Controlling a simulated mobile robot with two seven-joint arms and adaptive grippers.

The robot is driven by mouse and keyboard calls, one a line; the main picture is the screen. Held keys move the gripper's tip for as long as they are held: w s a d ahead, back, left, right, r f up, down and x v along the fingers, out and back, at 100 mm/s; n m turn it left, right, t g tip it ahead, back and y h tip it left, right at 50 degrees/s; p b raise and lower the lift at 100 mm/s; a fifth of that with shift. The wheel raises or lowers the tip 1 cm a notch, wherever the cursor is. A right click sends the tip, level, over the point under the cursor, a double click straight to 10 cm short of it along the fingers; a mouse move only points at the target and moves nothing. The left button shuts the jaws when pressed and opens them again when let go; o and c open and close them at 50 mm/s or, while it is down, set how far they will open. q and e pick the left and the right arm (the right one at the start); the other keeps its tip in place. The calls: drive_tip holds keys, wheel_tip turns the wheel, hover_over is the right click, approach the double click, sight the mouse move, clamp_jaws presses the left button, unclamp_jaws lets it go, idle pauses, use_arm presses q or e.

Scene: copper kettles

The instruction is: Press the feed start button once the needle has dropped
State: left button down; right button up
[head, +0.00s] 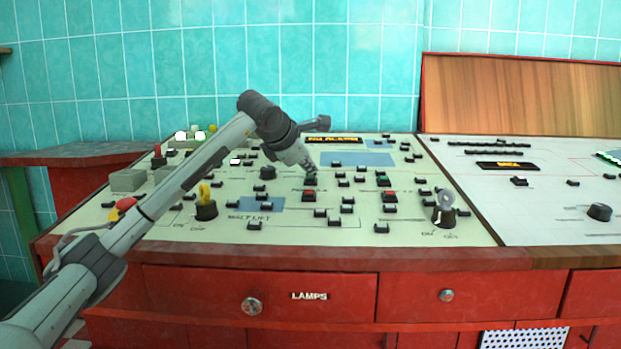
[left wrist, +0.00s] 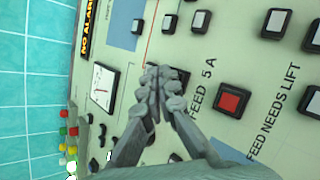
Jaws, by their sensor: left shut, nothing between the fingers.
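My left gripper (head: 310,173) is shut and empty, low over the sloped control panel (head: 290,226). In the left wrist view its fingertips (left wrist: 166,80) overlap a dark button beside the lettering "FEED 5A"; they hide part of it, and I cannot tell whether they touch it. A red button (left wrist: 229,99) in a black frame sits on the other side of that lettering; a red button also shows in the head view (head: 308,194). A white-faced gauge (left wrist: 103,88) is left of the fingers; its needle is too small to read surely. No button is legibly marked start.
An amber-lettered display (head: 334,140) is at the panel's back. Key switches (head: 206,208) and (head: 445,214) stand up near the front edge. Several small black-framed buttons surround the gripper. Coloured lamps (left wrist: 68,131) show at the panel's far side.

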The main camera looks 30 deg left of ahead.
use_arm(q)
drive_tip(key=shift+w+f, duration=0.1)
drive_tip(key=shift+f, duration=0.25)
idle(0.4)
drive_tip(key=shift+r, duration=0.1)
drive_tip(key=shift+r+p, duration=0.45)
drive_tip(key=shift+r, duration=0.2)
drive_tip(key=shift+r, duration=0.1)
drive_tip(key=r+p, duration=0.2)
drive_tip(key=r, duration=0.1)
drive_tip(key=s+r+p, duration=0.1)
drive_tip(key=shift+s+d+r+p, duration=0.1)
drive_tip(key=shift+d+r+p, duration=0.2)
drive_tip(key=shift+r+p, duration=0.1)
idle(0.8)
